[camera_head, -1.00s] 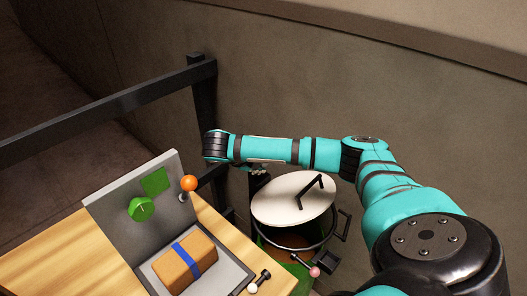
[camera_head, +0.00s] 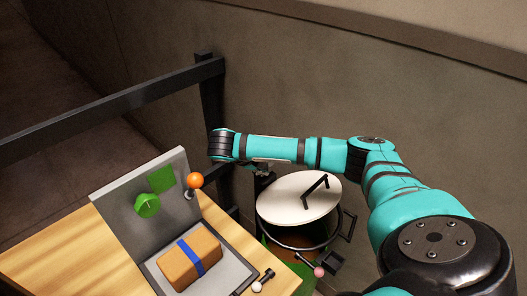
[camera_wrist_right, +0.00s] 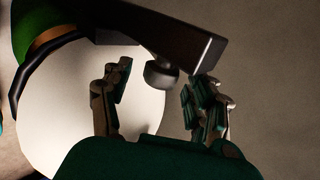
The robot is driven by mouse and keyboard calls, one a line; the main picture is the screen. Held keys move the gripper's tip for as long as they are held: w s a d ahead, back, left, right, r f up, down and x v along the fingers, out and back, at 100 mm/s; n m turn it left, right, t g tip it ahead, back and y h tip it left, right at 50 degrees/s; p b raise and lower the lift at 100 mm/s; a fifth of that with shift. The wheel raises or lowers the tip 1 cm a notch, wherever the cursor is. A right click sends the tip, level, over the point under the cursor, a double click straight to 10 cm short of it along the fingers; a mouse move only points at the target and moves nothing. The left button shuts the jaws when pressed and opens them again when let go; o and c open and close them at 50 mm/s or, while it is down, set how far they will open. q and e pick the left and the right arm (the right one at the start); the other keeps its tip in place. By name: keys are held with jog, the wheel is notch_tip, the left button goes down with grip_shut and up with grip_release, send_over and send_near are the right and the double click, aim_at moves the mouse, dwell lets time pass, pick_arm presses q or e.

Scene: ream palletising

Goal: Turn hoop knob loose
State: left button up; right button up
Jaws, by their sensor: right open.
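A drum with a white lid (camera_head: 290,200) and a black hoop (camera_head: 300,247) around it stands right of the table. In the right wrist view, a short round dark knob (camera_wrist_right: 160,75) sticks out from a dark bar (camera_wrist_right: 165,35), with the white lid (camera_wrist_right: 75,105) behind. My right gripper (camera_wrist_right: 158,88) is open, its fingers on either side of the knob, apparently without touching it. In the head view my right arm reaches left behind the drum, and its gripper is mostly hidden. My left gripper is not in view.
A wooden table (camera_head: 55,250) holds a grey panel (camera_head: 125,205) with a green dial (camera_head: 147,205), an orange ball lever (camera_head: 195,181) and a brown package (camera_head: 180,268) with a blue band. A pink ball (camera_head: 319,272) sits by the drum. A black rail (camera_head: 110,108) and wall stand behind.

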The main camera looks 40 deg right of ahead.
jog(key=v, duration=1.1)
jog(key=shift+a+r, duration=0.3)
